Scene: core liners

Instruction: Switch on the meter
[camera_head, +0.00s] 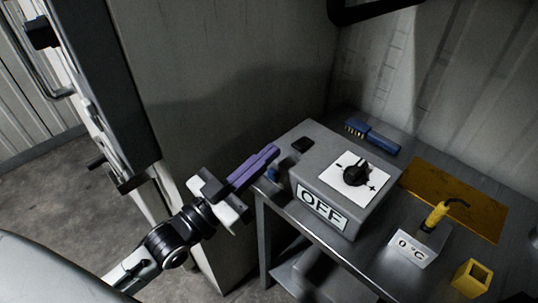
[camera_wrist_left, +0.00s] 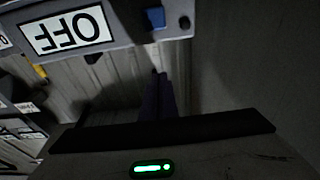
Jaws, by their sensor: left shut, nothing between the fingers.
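The meter (camera_head: 345,178) is a grey box on the metal table, with an "OFF" label on its front and a black knob (camera_head: 356,173) on a white plate marked minus and plus. The "OFF" label shows upside down in the left wrist view (camera_wrist_left: 68,30). A small blue part (camera_head: 272,173) sits at the meter's left side; it also shows in the left wrist view (camera_wrist_left: 155,17). My left gripper (camera_head: 272,153), with purple fingers, is shut and empty just left of the meter. Whether it touches the meter I cannot tell. My right gripper is out of view.
On the table (camera_head: 385,260) are a blue brush (camera_head: 373,138) behind the meter, an orange-brown mat (camera_head: 455,198), a "0 °C" box (camera_head: 412,243) with a yellow-handled probe (camera_head: 437,214), and a yellow hollow block (camera_head: 471,278). A grey wall panel stands behind my left gripper.

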